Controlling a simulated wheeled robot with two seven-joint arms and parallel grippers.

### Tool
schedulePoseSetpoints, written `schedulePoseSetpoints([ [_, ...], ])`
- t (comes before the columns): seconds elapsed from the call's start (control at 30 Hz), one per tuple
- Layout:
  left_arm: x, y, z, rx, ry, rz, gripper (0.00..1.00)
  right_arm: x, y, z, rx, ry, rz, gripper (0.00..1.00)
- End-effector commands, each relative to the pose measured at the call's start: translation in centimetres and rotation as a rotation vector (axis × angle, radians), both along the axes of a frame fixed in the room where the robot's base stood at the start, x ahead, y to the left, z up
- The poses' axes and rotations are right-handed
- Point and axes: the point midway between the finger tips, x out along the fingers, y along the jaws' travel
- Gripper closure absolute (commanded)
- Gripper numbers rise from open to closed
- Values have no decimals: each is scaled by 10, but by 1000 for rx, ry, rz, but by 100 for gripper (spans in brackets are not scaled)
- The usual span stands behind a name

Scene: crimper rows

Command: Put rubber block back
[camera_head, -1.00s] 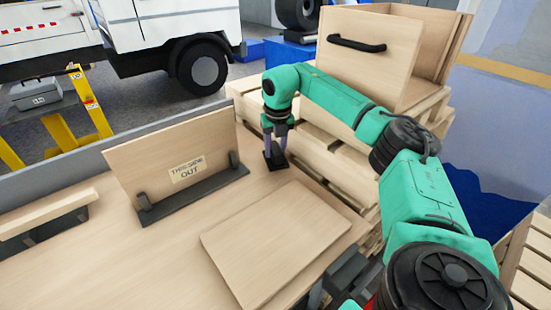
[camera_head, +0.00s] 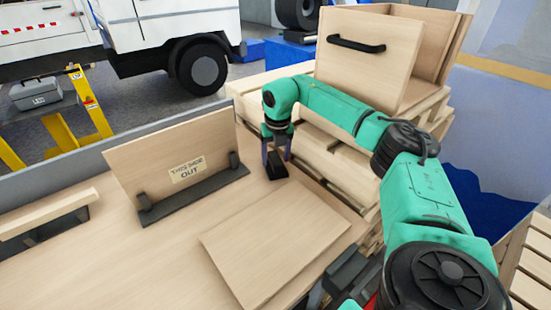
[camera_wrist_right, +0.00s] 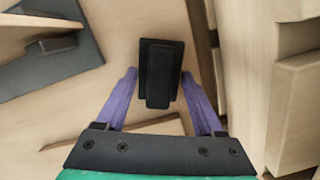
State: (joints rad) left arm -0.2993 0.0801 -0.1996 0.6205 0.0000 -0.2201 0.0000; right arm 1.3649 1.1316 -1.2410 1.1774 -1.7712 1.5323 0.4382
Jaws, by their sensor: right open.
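The black rubber block (camera_head: 276,170) is on the wooden worktop, between the upright board and the flat board's far corner. In the right wrist view the block (camera_wrist_right: 158,75) shows a narrow body on a wider base. My right gripper (camera_head: 277,158) is above it, pointing down, with its purple fingers apart. In the right wrist view the fingers of my right gripper (camera_wrist_right: 159,74) are on either side of the block, with a gap showing at each side. The block's underside is hidden. My left gripper is not in view.
A board (camera_head: 170,163) marked "THIS SIDE OUT" stands in a black holder (camera_head: 197,193). A flat board (camera_head: 272,240) lies nearby. Stacked pallets (camera_head: 326,150) stand past the worktop's edge, with a wooden box (camera_head: 367,60) on top.

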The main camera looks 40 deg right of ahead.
Motion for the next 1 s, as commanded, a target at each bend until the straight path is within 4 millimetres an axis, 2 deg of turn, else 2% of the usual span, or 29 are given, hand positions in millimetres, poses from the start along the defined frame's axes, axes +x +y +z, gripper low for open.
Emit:
schedulePoseSetpoints([
  [0.3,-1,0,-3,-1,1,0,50,-10,5,81,1,-6,0,30],
  [0.43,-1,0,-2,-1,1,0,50,-13,7,105,-1,-4,0,30],
  [0.57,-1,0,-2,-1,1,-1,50,-15,7,112,0,-1,0,30],
  [1.0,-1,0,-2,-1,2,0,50,-15,7,112,0,-1,0,30],
])
